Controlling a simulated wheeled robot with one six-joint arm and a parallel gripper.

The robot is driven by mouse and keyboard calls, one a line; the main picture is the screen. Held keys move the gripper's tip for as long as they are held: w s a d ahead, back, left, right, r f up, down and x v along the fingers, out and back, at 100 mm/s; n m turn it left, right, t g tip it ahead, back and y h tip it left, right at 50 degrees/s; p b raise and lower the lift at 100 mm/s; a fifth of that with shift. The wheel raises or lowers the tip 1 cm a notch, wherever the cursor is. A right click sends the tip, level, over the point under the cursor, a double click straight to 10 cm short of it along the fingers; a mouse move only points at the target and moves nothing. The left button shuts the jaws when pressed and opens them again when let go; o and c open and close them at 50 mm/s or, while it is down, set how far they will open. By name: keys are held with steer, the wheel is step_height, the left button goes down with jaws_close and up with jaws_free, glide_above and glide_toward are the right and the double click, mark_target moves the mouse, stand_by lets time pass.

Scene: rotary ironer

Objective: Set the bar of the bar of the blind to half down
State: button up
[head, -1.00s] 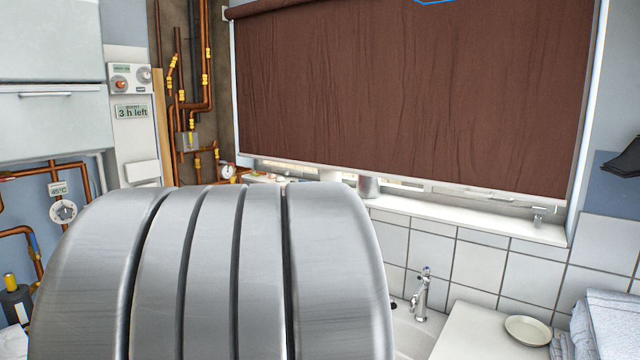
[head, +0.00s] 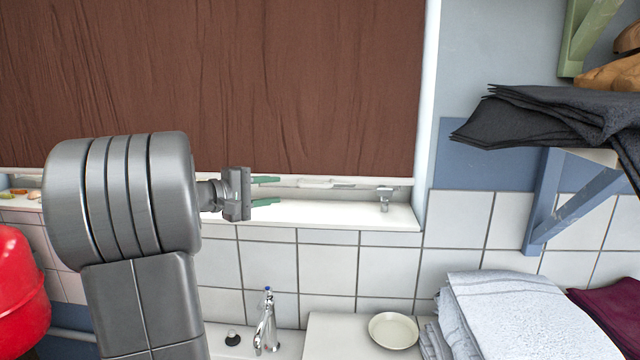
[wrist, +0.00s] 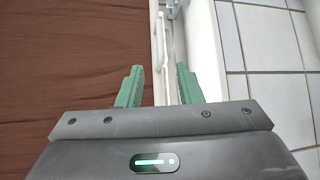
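The brown blind (head: 220,80) hangs over the window, its lower edge just above the sill. Its pale bar (head: 370,181) runs along that edge. My gripper (head: 265,191) is open, with two green fingers pointing right, one above the other, close to the bar in the picture. In the wrist view, my gripper (wrist: 160,88) has the brown cloth beyond its left finger and a pale strip, seemingly the bar (wrist: 157,45), in line with the gap. Nothing is visibly gripped. I cannot tell whether the bar lies between the fingers or beyond them.
The white sill (head: 330,213) runs below the blind above white tiles. A tap (head: 266,322), a pale dish (head: 393,330) and folded towels (head: 520,320) are lower down. Dark cloths (head: 545,120) lie on a bracketed shelf at right. A red object (head: 18,285) stands at left.

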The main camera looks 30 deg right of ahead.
mark_target(312, 186)
steer(key=p+x, duration=0.4)
steer(key=x, duration=0.9)
steer(key=shift+s, duration=0.1)
jaws_close()
